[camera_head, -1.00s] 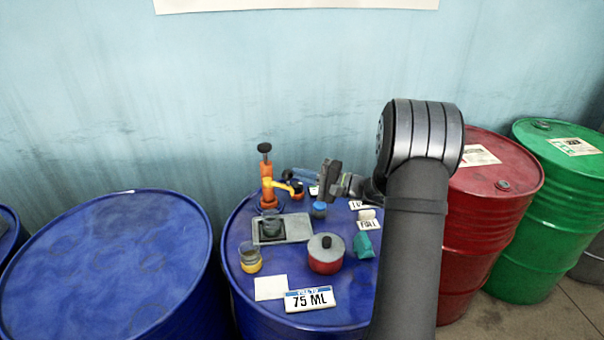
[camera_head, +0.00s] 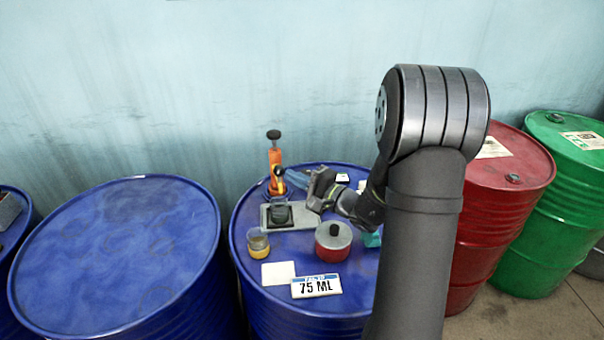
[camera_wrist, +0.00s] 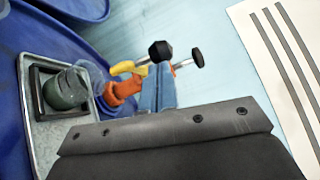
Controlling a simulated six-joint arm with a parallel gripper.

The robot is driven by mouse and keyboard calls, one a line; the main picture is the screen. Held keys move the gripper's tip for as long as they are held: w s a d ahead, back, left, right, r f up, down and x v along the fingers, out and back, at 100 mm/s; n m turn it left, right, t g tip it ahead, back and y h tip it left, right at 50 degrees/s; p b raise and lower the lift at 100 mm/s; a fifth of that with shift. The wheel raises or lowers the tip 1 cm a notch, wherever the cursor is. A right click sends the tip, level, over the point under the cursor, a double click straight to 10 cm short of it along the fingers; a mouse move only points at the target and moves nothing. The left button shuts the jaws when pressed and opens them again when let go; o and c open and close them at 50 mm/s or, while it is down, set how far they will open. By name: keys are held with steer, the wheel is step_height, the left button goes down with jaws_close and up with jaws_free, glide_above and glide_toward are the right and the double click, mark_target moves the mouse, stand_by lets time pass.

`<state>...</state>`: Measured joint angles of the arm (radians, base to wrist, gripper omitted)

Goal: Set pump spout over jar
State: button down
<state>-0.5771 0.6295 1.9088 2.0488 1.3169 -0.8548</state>
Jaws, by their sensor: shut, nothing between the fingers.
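The orange pump (camera_head: 276,168) with its black top knob stands at the back of the blue drum. It also shows in the wrist view (camera_wrist: 122,90), with its yellow spout (camera_wrist: 125,67). In the head view the spout looks foreshortened, so I cannot tell whether it is over the jar. The clear jar (camera_head: 280,211) stands on a dark square on the grey tray (camera_head: 305,217), in front of the pump; it also shows in the wrist view (camera_wrist: 66,88). My gripper (camera_head: 313,201) is shut and empty, just right of the jar and pump.
A cup with yellow contents (camera_head: 258,245), a red pot with a grey lid (camera_head: 333,241), a white card (camera_head: 278,273) and a "75 ML" sign (camera_head: 316,286) stand in front. A blue object (camera_head: 297,179) is beside the pump, partly behind my gripper. The drum at left is bare.

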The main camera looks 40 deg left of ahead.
steer(key=shift+s+a, duration=0.3)
steer(key=shift+s, duration=0.6)
steer(key=shift+s+a+r, duration=0.1)
steer(key=shift+s, duration=0.1)
steer(key=d, duration=1.2)
steer(key=w+d+f, duration=0.1)
steer(key=d, duration=0.4)
steer(key=shift+w+d, duration=0.1)
steer(key=shift+d, duration=0.3)
steer(key=shift+a, duration=0.1)
steer(key=a, duration=1.3)
steer(key=shift+s+a+r, duration=0.25)
steer(key=shift+s+r, duration=0.05)
steer(key=shift+s, duration=0.05)
steer(key=shift+d, duration=0.1)
